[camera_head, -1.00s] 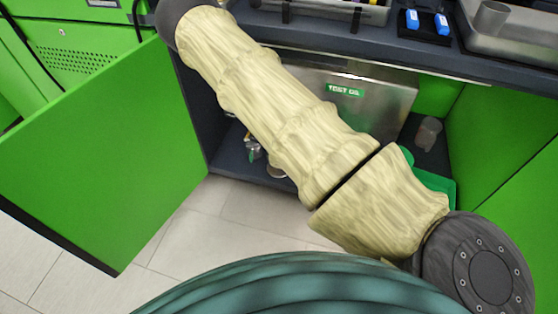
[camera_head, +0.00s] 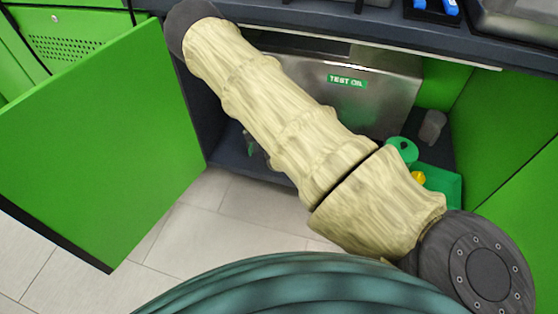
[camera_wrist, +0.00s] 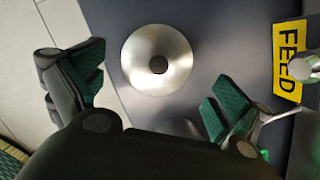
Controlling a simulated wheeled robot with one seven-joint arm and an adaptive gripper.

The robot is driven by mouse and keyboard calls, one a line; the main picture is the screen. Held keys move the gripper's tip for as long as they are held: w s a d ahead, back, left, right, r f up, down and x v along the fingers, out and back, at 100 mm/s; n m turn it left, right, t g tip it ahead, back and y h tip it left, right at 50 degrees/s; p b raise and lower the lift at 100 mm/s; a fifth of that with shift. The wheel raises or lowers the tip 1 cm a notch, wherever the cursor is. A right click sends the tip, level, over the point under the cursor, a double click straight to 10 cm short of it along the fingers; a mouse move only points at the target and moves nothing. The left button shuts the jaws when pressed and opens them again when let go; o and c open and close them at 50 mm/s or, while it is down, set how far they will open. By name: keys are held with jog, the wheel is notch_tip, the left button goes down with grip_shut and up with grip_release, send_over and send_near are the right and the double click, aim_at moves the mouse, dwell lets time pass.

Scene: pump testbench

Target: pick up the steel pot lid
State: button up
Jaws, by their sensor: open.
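The steel pot lid (camera_wrist: 150,80) is a round, shiny disc with a dark knob (camera_wrist: 158,64) in its middle. It lies on the dark cabinet floor in the wrist view. My gripper (camera_wrist: 158,82) is open, with one green-padded finger to the left of the lid and one to its lower right. Nothing is between the pads except the lid seen beyond them, and I see no contact. How far the fingers are above the lid is hard to tell. In the head view my arm hides the lid and most of the gripper.
A yellow FEED label (camera_wrist: 289,60) and a pale fitting (camera_wrist: 303,68) lie right of the lid. The steel TEST OIL tank (camera_head: 385,95) stands behind my arm. A green can (camera_head: 402,151) and green tray (camera_head: 440,183) are at right. The open green door (camera_head: 100,150) stands left.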

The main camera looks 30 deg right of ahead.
jog(key=b+x, duration=0.2)
jog(key=x, duration=0.2)
jog(key=shift+w+a+f, duration=0.1)
jog(key=shift+f, duration=0.2)
